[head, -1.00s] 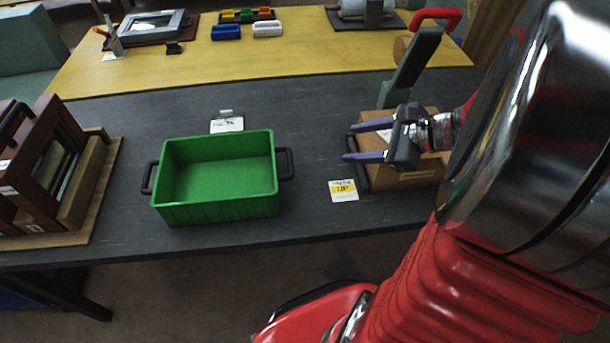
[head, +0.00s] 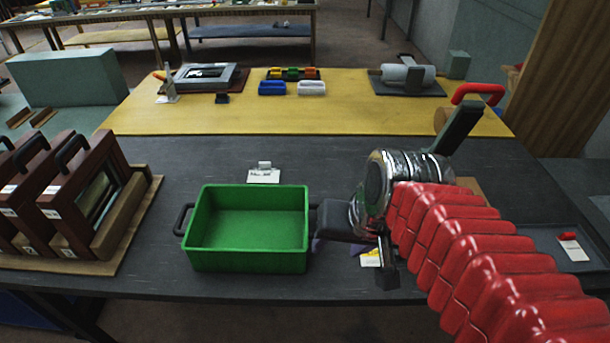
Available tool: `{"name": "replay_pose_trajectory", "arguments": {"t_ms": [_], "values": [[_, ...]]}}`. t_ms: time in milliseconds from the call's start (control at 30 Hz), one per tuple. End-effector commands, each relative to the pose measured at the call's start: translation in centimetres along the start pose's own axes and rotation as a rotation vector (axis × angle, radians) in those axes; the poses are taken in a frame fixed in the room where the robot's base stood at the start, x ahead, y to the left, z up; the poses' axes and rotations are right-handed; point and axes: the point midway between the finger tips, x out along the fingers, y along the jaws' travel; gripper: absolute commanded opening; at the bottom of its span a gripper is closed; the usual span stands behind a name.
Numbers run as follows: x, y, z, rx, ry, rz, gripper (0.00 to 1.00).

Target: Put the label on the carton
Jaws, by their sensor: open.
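A white and yellow label card (head: 371,259) lies on the dark grey table, right of the green bin. My gripper (head: 340,246) is low over the table beside it, open, with purple fingers partly visible. The gripper body and arm cover part of the card, and I cannot tell whether a finger touches it. The brown carton (head: 468,186) is mostly hidden behind my red arm; only a small part of its top shows.
A green bin (head: 247,268) with dark handles stands just left of my gripper. A white card (head: 263,176) lies behind it. Dark red frames (head: 85,190) stand at the left. A tape dispenser with red handle (head: 478,92) rises behind the arm. Another card (head: 573,250) lies far right.

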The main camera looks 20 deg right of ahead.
Motion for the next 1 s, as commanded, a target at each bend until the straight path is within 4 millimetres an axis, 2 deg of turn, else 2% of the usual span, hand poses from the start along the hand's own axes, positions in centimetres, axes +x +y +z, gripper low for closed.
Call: {"name": "replay_pose_trajectory", "arguments": {"t_ms": [100, 300, 1000], "values": [[-1.2, -0.8, 0.2, -0.192, 0.06, 0.034, 0.49], [-2.2, -1.1, 0.2, -0.342, 0.112, 0.067, 0.49], [-2.2, -1.1, 0.2, -0.346, 0.113, 0.069, 0.49]]}}
